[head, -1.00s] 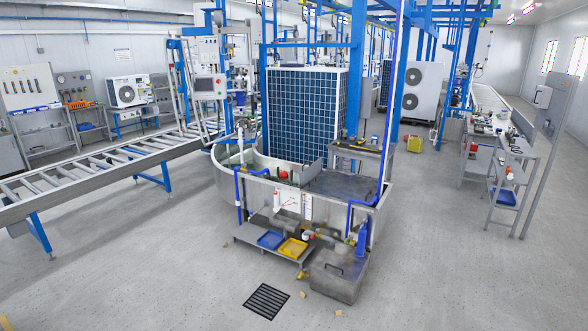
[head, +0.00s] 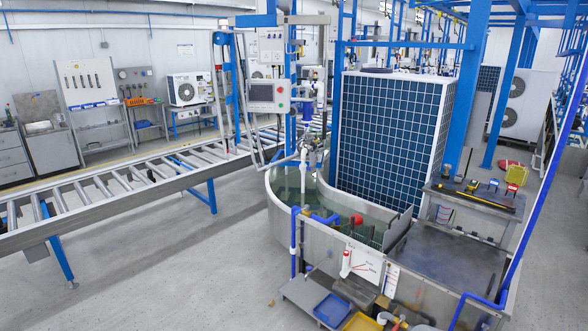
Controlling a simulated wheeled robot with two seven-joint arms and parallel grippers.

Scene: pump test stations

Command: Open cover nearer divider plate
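A steel water tank (head: 325,240) with a rounded left end stands right of centre in the head view. A thin upright plate (head: 398,228), which looks like the divider plate, stands between the open water (head: 345,222) and the tank's right part. A flat dark grey cover (head: 445,268) lies level over that right part, just right of the plate, and looks closed. A small handle-like shape shows near its back edge. I cannot tell whether this surface is one cover or more. Neither of my grippers is in view.
A small bench (head: 470,197) with tools stands behind the cover. A large blue-grid unit (head: 395,135) rises behind the tank. A blue tray (head: 332,309) and a yellow tray (head: 362,323) sit low in front. A roller conveyor (head: 130,188) runs left; the floor between is clear.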

